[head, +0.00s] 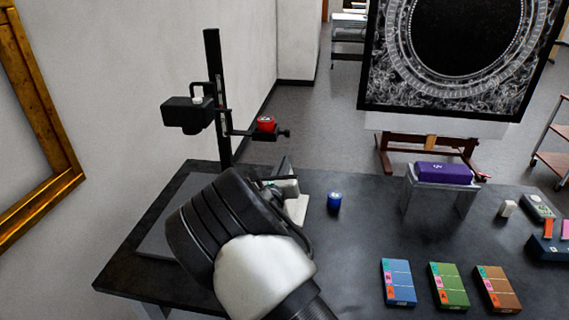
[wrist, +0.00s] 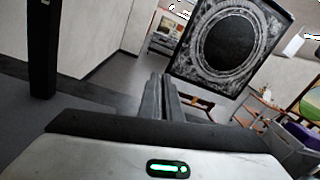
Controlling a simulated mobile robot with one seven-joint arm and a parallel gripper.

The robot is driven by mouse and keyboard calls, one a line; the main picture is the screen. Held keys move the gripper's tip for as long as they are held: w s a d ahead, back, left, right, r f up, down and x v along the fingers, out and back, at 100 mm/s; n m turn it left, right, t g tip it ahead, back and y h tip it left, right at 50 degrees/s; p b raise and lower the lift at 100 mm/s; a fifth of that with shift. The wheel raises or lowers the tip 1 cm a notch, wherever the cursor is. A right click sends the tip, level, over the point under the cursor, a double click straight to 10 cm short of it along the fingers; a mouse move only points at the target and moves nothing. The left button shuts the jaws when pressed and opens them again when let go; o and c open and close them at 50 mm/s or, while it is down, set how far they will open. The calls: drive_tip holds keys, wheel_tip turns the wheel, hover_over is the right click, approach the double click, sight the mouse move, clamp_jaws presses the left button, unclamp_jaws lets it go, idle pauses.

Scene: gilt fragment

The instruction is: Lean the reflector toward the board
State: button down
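My gripper (head: 284,167) is above the dark table, just right of the stand column, and mostly hidden behind my arm in the head view. In the wrist view its two grey fingers (wrist: 167,98) lie close together, with nothing visible between them. A white piece (head: 299,210) shows on the table just below the gripper, partly covered by my arm. It may be the reflector, but I cannot tell for sure. A flat dark grey board (head: 158,238) lies at the left under the stand, partly hidden by my arm. No reflector is clear in the wrist view.
A black column (head: 213,100) with a camera (head: 187,114) and a red-topped item (head: 266,124) rises behind. A blue jar (head: 334,201), a purple box (head: 444,172) on a clear riser and colored boxes (head: 449,286) stand right. The table's middle is mostly clear.

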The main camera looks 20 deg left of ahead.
drive_tip(key=shift+s+d+f, duration=0.1)
drive_tip(key=shift+s+f, duration=0.1)
drive_tip(key=shift+f, duration=0.45)
drive_tip(key=c, duration=2)
unclamp_jaws()
drive_tip(key=shift+w, duration=0.1)
drive_tip(key=shift+r, duration=0.3)
drive_tip(key=s+d, duration=0.1)
drive_tip(key=s, duration=0.4)
drive_tip(key=s+d, duration=0.1)
drive_tip(key=s, duration=1.1)
drive_tip(key=shift+d, duration=0.4)
